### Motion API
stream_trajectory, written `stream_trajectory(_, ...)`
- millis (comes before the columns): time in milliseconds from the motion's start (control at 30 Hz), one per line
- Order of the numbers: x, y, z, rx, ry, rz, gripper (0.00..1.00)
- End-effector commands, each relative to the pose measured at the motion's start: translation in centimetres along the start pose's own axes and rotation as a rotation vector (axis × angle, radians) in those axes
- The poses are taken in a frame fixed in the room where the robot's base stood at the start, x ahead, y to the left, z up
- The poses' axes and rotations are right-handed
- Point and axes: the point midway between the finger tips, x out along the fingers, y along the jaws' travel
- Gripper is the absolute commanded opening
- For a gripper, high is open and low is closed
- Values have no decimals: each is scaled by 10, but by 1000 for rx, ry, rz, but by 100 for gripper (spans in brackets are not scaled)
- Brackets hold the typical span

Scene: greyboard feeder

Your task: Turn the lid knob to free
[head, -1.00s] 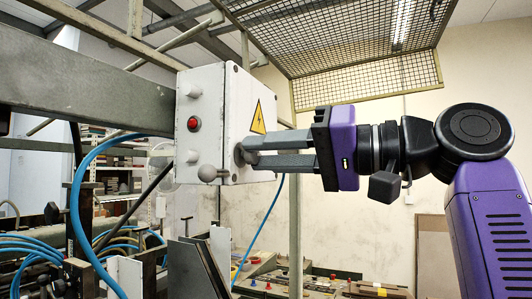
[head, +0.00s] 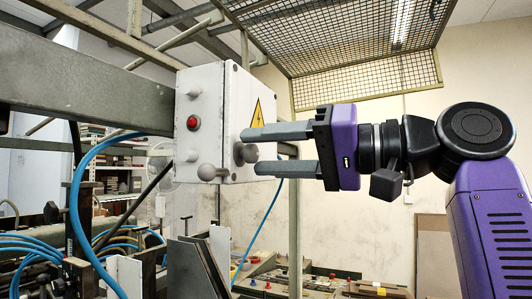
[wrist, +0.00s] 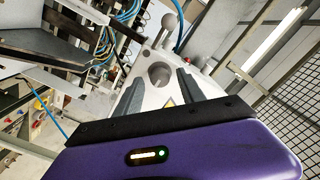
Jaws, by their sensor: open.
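The lid knob (head: 246,153) is a round grey knob on the right face of the white box (head: 237,88), beside a yellow warning triangle. It also shows in the wrist view as a dark round shape (wrist: 160,73) between my fingers. My gripper (head: 254,151) is open, with one finger above the knob and one below it in the head view. The fingers reach level with the knob and look apart from it. A grey ball-ended lever (head: 207,172) juts from the box just left of the knob. How far the knob is turned cannot be told.
A red button (head: 192,123) sits on the box's left face. A thick grey beam (head: 90,88) runs in from the left, with a blue hose (head: 78,195) below it. A mesh guard (head: 340,50) hangs above. The space behind my gripper looks clear.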

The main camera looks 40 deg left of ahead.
Motion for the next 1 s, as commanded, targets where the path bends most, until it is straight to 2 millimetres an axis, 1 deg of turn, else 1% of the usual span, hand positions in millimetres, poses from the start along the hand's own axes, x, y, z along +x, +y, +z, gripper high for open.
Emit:
stream_trajectory(133, -18, 2, 1, -1, 4, 0, 47)
stream_trajectory(400, -61, 2, 1, 0, 3, 1, 47)
stream_trajectory(500, -70, 2, 1, 0, 2, 1, 47)
stream_trajectory(667, -77, 1, 0, 0, 1, 0, 47)
stream_trajectory(1000, -76, 0, 0, 1, 1, 0, 47)
